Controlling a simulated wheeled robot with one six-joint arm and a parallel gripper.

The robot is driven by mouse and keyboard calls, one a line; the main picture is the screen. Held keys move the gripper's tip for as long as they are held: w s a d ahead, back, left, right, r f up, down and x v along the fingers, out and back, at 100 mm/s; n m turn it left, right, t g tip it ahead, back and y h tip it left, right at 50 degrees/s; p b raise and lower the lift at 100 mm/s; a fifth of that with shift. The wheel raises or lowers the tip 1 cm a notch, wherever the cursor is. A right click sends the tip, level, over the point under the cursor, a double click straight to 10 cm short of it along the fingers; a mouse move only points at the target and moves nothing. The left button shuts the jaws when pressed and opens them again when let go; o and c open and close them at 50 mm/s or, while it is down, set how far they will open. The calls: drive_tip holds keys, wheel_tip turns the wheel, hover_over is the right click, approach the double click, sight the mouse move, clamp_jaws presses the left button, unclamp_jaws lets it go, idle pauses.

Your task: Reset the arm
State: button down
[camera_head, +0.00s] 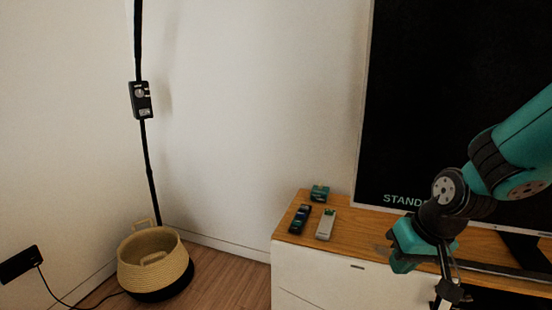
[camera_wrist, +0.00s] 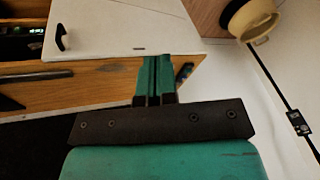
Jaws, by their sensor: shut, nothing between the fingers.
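My gripper (camera_wrist: 154,60) points away from the wrist camera, its two teal fingers pressed together with nothing between them. Behind them in the wrist view are the wooden cabinet top and its white front. In the head view my arm reaches in from the right edge, bent down at the wrist. Its end is over the front part of the wooden cabinet top, in front of the black screen (camera_head: 440,100). The fingertips are hard to make out in the head view.
The cabinet (camera_head: 330,276) carries a dark remote (camera_head: 300,219), a pale remote (camera_head: 326,224) and a small green box (camera_head: 319,193) at its left end. A woven basket (camera_head: 153,262) stands on the floor beside a black lamp pole (camera_head: 148,160). A dark box (camera_head: 20,264) trails a cable.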

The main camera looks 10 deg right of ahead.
drive_tip(key=s+a+r+n+g+y, duration=0.1)
drive_tip(key=s+a+r+n+g, duration=0.1)
drive_tip(key=s+a+r+n, duration=0.45)
drive_tip(key=s+a+r+n+g+y, duration=0.1)
drive_tip(key=s+a+r, duration=0.2)
drive_tip(key=s+a, duration=0.45)
wheel_tip(320, 180, up, 19)
drive_tip(key=s+d+p, duration=0.1)
drive_tip(key=s+p, duration=0.1)
drive_tip(key=p, duration=1.7)
drive_tip(key=shift+s, duration=0.2)
drive_tip(key=shift+a, duration=0.1)
